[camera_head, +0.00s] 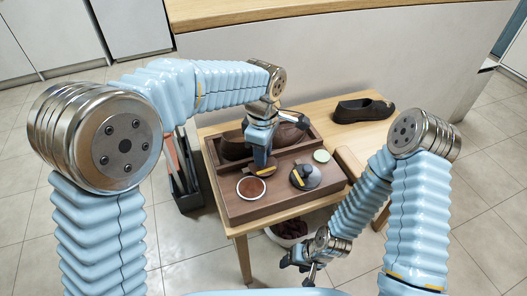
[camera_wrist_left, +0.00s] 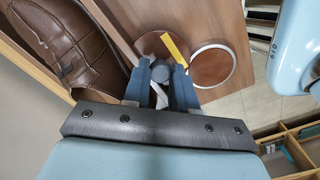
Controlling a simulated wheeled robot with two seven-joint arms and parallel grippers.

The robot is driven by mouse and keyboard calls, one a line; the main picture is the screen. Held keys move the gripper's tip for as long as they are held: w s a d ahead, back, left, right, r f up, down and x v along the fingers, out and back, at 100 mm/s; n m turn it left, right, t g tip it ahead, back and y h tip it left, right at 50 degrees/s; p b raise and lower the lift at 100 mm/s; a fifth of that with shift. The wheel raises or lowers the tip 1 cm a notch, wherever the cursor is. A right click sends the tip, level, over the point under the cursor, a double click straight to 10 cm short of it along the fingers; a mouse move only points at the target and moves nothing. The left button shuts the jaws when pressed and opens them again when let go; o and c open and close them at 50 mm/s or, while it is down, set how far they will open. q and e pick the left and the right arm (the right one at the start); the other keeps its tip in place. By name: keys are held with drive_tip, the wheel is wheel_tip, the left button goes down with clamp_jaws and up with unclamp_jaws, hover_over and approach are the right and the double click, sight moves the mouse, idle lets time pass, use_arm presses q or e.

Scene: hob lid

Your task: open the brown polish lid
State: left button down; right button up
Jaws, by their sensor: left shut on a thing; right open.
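The brown polish tin (camera_head: 251,187) stands uncovered at the front left of the wooden tray; its brown content and pale rim also show in the left wrist view (camera_wrist_left: 211,68). My left gripper (camera_head: 262,166) is shut on the knob of the brown lid (camera_head: 264,172), which has a yellow stripe. The lid is beside the tin, toward its back right; in the left wrist view the knob (camera_wrist_left: 160,72) is between the fingers. I cannot tell whether the lid touches the tray. My right gripper (camera_head: 300,264) is open and empty, low in front of the table.
A dark knobbed lid (camera_head: 305,176) with a yellow stripe and a pale green disc (camera_head: 321,156) are to the right on the tray (camera_head: 290,203). Brown shoes (camera_head: 234,146) lie in its rear compartment. A black shoe (camera_head: 362,109) is on the table behind. The tray's front right is clear.

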idle(0.4)
use_arm(q)
drive_tip(key=c, duration=0.9)
unclamp_jaws()
wheel_tip(320, 180, up, 14)
drive_tip(key=shift+f+p, duration=0.1)
drive_tip(key=shift+p, duration=0.55)
